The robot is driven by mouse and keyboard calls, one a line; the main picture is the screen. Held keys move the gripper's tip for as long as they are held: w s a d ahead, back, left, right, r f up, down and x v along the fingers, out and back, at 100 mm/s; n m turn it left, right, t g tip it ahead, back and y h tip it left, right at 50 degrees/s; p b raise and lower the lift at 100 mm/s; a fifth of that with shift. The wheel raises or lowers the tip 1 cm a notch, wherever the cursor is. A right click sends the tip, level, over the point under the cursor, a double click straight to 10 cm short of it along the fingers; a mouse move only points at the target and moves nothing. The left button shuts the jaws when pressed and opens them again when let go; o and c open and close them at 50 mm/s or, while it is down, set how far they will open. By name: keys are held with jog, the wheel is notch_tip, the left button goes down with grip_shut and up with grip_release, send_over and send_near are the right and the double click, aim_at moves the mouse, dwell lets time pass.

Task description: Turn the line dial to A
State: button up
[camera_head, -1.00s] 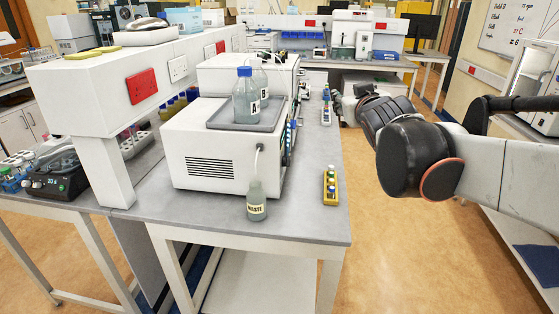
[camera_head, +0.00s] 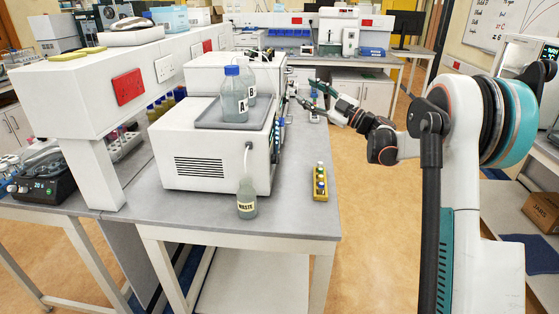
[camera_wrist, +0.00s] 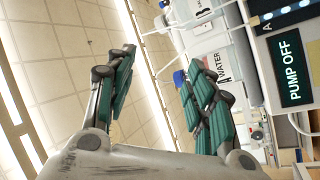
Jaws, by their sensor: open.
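The white instrument (camera_head: 205,155) stands on the grey bench in the head view, its control side facing right and seen only at a steep angle. I cannot make out the line dial clearly. In the wrist view a dark "PUMP OFF" display (camera_wrist: 291,72) shows at the right, turned sideways, with a small letter "A" (camera_wrist: 240,28) to its upper left. My gripper (camera_head: 312,95) is right of the instrument, reaching leftward over the bench's far right part. In the wrist view its green-padded fingers (camera_wrist: 158,68) are spread apart, with nothing held between them.
Bottles A (camera_head: 234,98) and B stand in a grey tray (camera_head: 228,124) on the instrument. A waste bottle (camera_head: 247,202) stands at its near side. A yellow rack of vials (camera_head: 320,184) lies near the bench's right edge. Open floor (camera_head: 375,215) lies to the right.

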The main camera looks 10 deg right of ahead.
notch_tip(320, 180, down, 14)
jog(key=s+d+n+g+y, duration=0.2)
jog(key=n+g, duration=0.2)
jog(key=g, duration=0.6)
send_near(276, 159)
jog(key=b+x, duration=0.3)
jog(key=x, duration=0.5)
jog(key=shift+w+f+n, duration=0.2)
jog(key=shift+n, duration=0.2)
jog(key=c, duration=1.1)
